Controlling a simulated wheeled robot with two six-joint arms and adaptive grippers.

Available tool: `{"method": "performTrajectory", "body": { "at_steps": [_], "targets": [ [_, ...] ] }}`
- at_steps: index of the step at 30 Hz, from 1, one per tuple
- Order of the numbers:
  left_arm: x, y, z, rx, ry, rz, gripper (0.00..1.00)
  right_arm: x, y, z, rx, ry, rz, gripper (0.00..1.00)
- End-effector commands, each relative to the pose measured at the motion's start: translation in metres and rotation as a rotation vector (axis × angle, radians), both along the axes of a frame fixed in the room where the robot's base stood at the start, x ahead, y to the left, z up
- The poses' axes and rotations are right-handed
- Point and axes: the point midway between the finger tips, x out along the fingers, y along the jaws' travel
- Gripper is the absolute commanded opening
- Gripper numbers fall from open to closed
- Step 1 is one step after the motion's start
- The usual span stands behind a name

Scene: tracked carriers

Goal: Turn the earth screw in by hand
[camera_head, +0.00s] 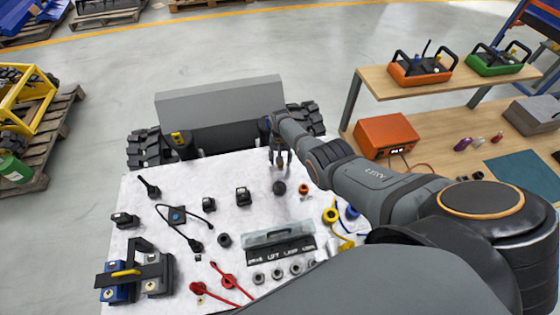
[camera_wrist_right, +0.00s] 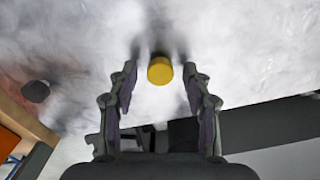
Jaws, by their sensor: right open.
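A round yellow head (camera_wrist_right: 159,70), perhaps the earth screw, shows between the fingertips of my right gripper (camera_wrist_right: 160,88) in the right wrist view. The fingers stand open on either side of it with a gap to each, above the white surface. In the head view my right gripper (camera_head: 280,158) points down over the far part of the white top (camera_head: 230,180); the yellow head is not clear there. I cannot tell how deep it sits. My left gripper is not in view.
A dark knob (camera_head: 279,188) and an orange one (camera_head: 304,188) stand near my right gripper. A grey tracked carrier (camera_head: 220,105) is behind the white top. Blue and grey blocks (camera_head: 152,288), cables and several small parts lie nearer. A wooden bench (camera_head: 450,78) stands right.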

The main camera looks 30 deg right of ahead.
Motion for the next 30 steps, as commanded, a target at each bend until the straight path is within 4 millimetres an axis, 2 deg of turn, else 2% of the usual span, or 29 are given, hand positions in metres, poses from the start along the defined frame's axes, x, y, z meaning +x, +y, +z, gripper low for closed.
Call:
{"method": "performTrajectory", "body": {
  "at_steps": [3,8,15,18,23,26,30],
  "targets": [
    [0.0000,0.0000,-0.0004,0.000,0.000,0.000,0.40,0.0002,-0.0001,0.0001,0.000,-0.001,0.157,0.49],
    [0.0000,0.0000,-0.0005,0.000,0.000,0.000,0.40,0.0003,-0.0002,0.0001,0.000,-0.001,0.224,0.49],
    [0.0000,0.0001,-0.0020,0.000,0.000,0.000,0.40,0.0004,-0.0003,-0.0001,0.000,-0.002,0.835,0.49],
    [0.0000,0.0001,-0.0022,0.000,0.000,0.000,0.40,0.0004,-0.0003,0.0001,0.000,-0.002,0.990,0.49],
    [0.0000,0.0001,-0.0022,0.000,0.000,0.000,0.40,0.0004,-0.0003,0.0002,0.001,-0.001,1.050,0.49],
    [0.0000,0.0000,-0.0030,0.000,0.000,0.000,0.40,0.0005,-0.0003,0.0000,0.000,-0.001,1.252,0.49],
    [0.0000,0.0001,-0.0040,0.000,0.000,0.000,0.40,0.0003,-0.0003,-0.0002,0.001,-0.001,1.639,0.49]
  ]
}}
